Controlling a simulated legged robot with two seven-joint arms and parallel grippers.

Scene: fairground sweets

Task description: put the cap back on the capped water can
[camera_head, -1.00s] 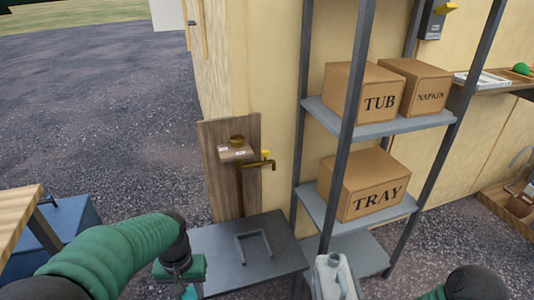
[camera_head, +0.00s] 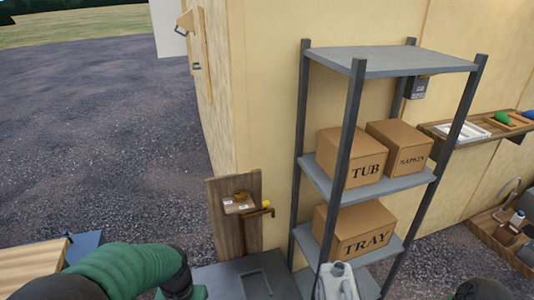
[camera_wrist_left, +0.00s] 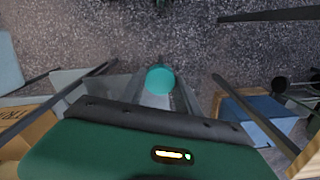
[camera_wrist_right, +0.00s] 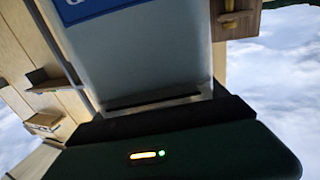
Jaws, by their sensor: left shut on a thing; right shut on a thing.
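The water can (camera_head: 337,282) is pale grey with a handle and shows only its top at the bottom edge of the head view. In the right wrist view the can (camera_wrist_right: 140,50) fills the middle, with part of a blue label. My right gripper (camera_wrist_right: 155,100) is shut on it. The teal round cap (camera_wrist_left: 160,79) is between the fingers of my left gripper (camera_wrist_left: 160,92), which is shut on it, apart from the can. The can's mouth is not clear.
A grey shelf rack (camera_head: 415,62) holds cardboard boxes marked TUB (camera_head: 365,172), NAPKIN and TRAY. A brass tap (camera_head: 262,209) with a yellow handle is on a wooden board (camera_head: 225,225). A low grey table (camera_head: 225,275) stands below it. Open gravel lies left.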

